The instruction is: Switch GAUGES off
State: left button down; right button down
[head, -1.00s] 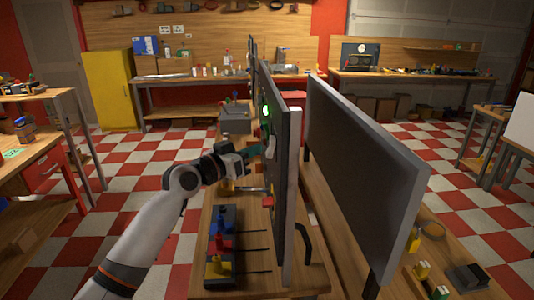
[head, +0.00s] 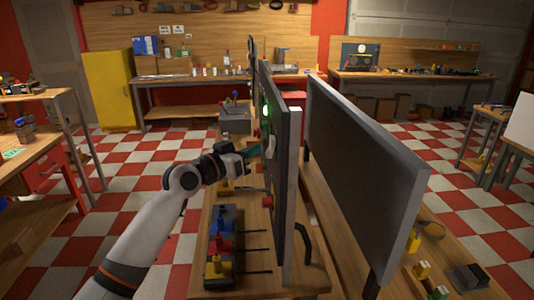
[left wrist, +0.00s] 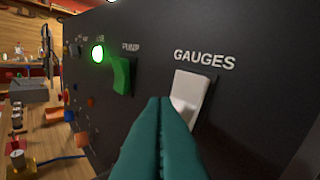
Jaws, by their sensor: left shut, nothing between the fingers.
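The GAUGES switch (left wrist: 190,95) is a white rocker on a dark upright panel (left wrist: 255,110), under the printed word GAUGES in the left wrist view. I cannot tell its position for sure. My left gripper (left wrist: 162,102) has teal fingers pressed together with nothing between them. The fingertips overlap the switch's lower left in that view; whether they touch it I cannot tell. In the head view, the left gripper (head: 259,149) is beside the panel's left face, close to the white switch (head: 272,148). My right gripper is not in view.
A green PUMP switch (left wrist: 121,76) sits left of GAUGES, with a lit green lamp (left wrist: 97,54) further left. A block with blue, red and yellow parts (head: 221,240) stands on the bench below my arm. A second grey panel (head: 365,170) stands to the right.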

pick_arm(q)
jog(key=shift+d, duration=0.15)
dwell(0.3)
jog(key=shift+d+f, duration=0.15)
jog(key=shift+d, duration=0.15)
jog(key=shift+d+f, duration=0.2)
jog(key=shift+d, duration=0.2)
dwell(0.7)
jog(key=shift+a+r+b, duration=0.2)
jog(key=shift+a, duration=0.25)
jog(key=shift+a+r+b, duration=0.2)
jog(key=shift+a, duration=0.25)
jog(key=shift+a+r+b, duration=0.1)
jog(key=shift+a+r, duration=0.25)
jog(key=shift+a, duration=0.4)
jog(key=shift+a+r+b, duration=0.15)
jog(key=shift+a+r, duration=0.2)
jog(key=shift+a, duration=0.4)
jog(key=shift+a+r+b, duration=0.1)
jog(key=shift+a+r, duration=0.25)
jog(key=shift+a, duration=0.4)
